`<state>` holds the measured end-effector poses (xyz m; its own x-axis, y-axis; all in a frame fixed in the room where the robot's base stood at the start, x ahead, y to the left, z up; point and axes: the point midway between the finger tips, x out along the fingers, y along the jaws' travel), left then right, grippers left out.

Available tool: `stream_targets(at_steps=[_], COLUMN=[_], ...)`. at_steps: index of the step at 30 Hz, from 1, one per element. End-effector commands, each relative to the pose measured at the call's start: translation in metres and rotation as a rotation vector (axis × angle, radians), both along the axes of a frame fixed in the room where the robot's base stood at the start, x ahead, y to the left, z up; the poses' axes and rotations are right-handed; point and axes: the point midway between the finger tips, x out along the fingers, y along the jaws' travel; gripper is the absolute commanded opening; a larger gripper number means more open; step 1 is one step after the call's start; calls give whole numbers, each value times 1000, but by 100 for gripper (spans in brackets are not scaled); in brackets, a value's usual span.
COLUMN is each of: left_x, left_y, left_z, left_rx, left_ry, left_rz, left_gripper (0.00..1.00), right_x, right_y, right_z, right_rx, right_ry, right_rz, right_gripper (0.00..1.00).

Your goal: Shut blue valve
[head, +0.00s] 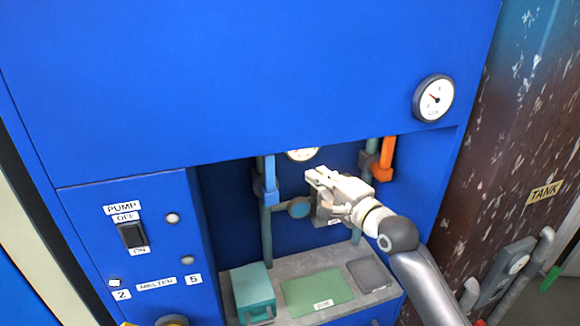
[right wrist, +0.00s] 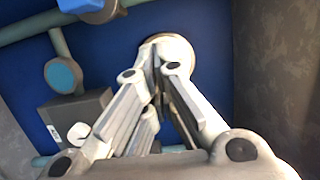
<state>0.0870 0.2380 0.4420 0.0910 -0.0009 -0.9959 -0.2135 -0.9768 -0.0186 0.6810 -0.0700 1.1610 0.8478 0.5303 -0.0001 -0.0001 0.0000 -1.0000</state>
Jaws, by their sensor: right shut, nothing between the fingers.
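The blue valve (head: 268,182) sits on a vertical grey-green pipe inside the recess of the blue cabinet. Its handle looks in line with the pipe in the head view. A blue part, likely this valve, is cut off by the top edge of the right wrist view (right wrist: 92,8). My right gripper (head: 314,178) is to the right of the blue valve, apart from it. Its fingers are shut and empty, and in the right wrist view the fingertips (right wrist: 159,66) show in front of a white round gauge (right wrist: 178,48). My left gripper is not in view.
An orange valve (head: 386,157) is on the right pipe, close to my right gripper. A round blue-faced part (head: 299,207) is on a cross pipe. Below is a grey ledge (head: 270,268) with a teal box (head: 252,292). The pump switch panel (head: 150,240) bounds the recess at left.

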Motion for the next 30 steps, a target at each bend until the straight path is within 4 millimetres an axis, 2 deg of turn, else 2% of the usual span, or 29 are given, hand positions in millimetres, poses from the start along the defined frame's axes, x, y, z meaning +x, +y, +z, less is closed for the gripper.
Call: stream_targets(at_steps=[12, 15, 19, 30], left_x=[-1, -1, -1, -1], left_y=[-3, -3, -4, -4], left_z=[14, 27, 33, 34], left_rx=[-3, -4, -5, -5], left_ry=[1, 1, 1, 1], left_rz=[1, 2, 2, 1], left_gripper=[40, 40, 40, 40], right_x=[51, 43, 39, 36], right_y=[33, 50, 62, 69], right_z=[2, 4, 2, 0], right_rx=[-1, 3, 2, 1], right_ry=[-1, 2, 1, 1], right_rz=[1, 3, 1, 0], right_gripper=[0, 0, 0, 0])
